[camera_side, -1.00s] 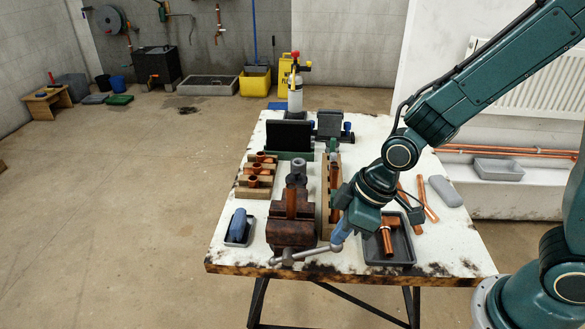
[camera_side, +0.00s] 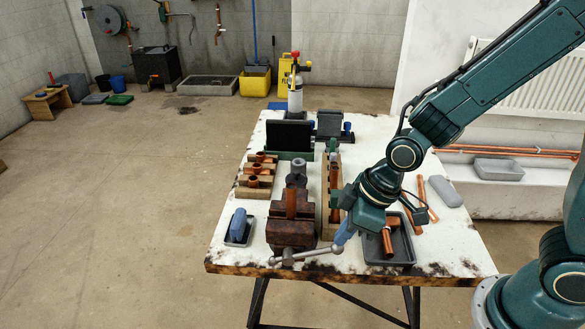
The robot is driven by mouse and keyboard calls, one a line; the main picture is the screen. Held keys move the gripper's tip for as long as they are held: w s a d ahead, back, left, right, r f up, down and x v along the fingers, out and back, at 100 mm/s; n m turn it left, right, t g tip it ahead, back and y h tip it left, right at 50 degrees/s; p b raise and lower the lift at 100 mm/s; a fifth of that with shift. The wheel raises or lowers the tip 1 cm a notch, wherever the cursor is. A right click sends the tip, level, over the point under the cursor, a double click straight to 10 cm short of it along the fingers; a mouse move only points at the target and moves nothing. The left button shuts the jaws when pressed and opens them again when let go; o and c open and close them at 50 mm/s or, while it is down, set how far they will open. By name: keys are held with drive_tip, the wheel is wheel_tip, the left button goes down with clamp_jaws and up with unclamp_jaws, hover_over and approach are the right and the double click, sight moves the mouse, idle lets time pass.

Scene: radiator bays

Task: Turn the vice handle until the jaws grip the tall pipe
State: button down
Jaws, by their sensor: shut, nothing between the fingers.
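The brown vice (camera_side: 290,230) stands at the front edge of the white workbench. The tall copper pipe (camera_side: 291,204) stands upright at its jaws; I cannot tell whether the jaws touch it. The grey vice handle (camera_side: 312,252) lies nearly level across the vice's front, with a knob at its left end. My gripper (camera_side: 341,240) has blue fingers, shut and empty, pointing down at the right end of the handle. The fingertips appear to touch or nearly touch the handle; the exact contact is hard to tell.
A dark tray (camera_side: 401,254) with copper fittings lies right of my gripper. A small tray with a blue item (camera_side: 238,227) lies left of the vice. Wooden racks with copper fittings (camera_side: 256,178) and a gas bottle (camera_side: 295,90) stand farther back. The bench (camera_side: 455,262) is clear at front right.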

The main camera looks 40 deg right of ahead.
drive_tip(key=v, duration=1.3)
drive_tip(key=c, duration=1.8)
unclamp_jaws()
drive_tip(key=shift+r, duration=0.1)
drive_tip(key=shift+c, duration=0.2)
drive_tip(key=shift+o, duration=1.2)
drive_tip(key=n+g+h, duration=0.2)
drive_tip(key=g+h, duration=0.3)
drive_tip(key=h, duration=0.2)
approach(327, 249)
drive_tip(key=v, duration=0.3)
drive_tip(key=shift+s+a, duration=0.15)
drive_tip(key=shift+a, duration=0.1)
drive_tip(key=shift+d, duration=0.1)
drive_tip(key=shift+x, duration=6.8)
